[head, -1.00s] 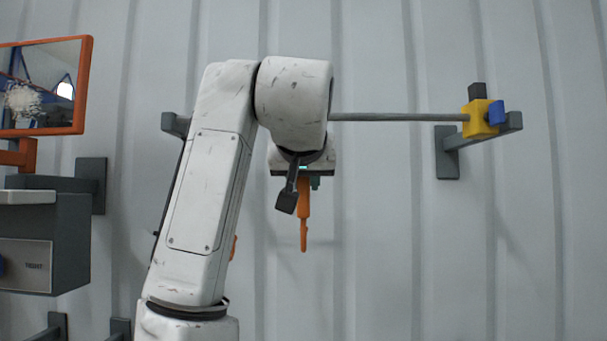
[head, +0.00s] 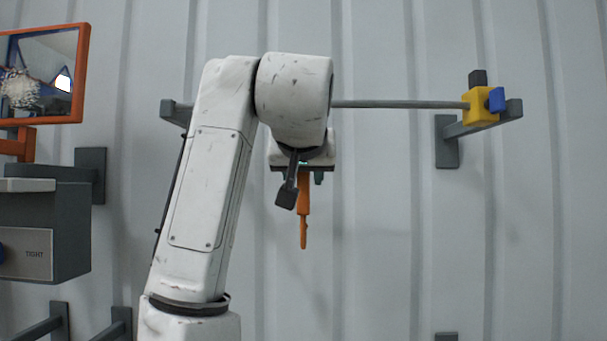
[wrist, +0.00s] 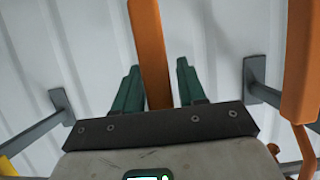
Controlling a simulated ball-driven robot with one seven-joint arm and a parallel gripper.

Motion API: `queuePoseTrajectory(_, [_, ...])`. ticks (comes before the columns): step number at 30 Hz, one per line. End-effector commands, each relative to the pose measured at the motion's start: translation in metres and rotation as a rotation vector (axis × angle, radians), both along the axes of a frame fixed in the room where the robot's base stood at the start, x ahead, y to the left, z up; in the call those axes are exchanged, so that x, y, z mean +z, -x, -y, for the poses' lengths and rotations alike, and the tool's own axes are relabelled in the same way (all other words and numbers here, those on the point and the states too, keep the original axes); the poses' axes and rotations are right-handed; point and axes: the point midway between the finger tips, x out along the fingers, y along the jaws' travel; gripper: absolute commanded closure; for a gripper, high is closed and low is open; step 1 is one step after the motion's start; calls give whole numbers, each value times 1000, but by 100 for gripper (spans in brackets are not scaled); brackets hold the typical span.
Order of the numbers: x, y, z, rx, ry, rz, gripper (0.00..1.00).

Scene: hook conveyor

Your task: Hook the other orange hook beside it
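An orange hook (head: 304,214) hangs tip down from my gripper (wrist: 160,82). In the wrist view its shank (wrist: 149,48) runs between the two dark green fingers, and in the head view it keeps its place under the gripper while the background shifts. I take the gripper as shut on it, though narrow gaps show beside the fingers. Another orange hook (wrist: 301,62) with a thin curved end shows at the right of the wrist view, apart from the fingers. In the head view my arm hides it. A grey rod (head: 400,104) runs above and right of the gripper.
A yellow block (head: 480,107) with a blue knob (head: 497,100) sits at the rod's right end on a dark wall bracket (head: 447,150). An orange-framed mirror (head: 84,70) and a grey box (head: 72,235) stand left. The wall right of the hook is clear.

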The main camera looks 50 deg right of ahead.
Motion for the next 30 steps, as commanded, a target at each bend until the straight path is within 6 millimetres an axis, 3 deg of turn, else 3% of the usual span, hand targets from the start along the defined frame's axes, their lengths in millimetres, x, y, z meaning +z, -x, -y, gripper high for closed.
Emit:
queuePoseTrajectory(5, [0, 0, 0, 0, 0, 0, 43])
queuePoseTrajectory(14, [0, 2, -2, 1, -1, 0, 43])
queuePoseTrajectory(30, [33, 51, -67, 1, 0, 2, 43])
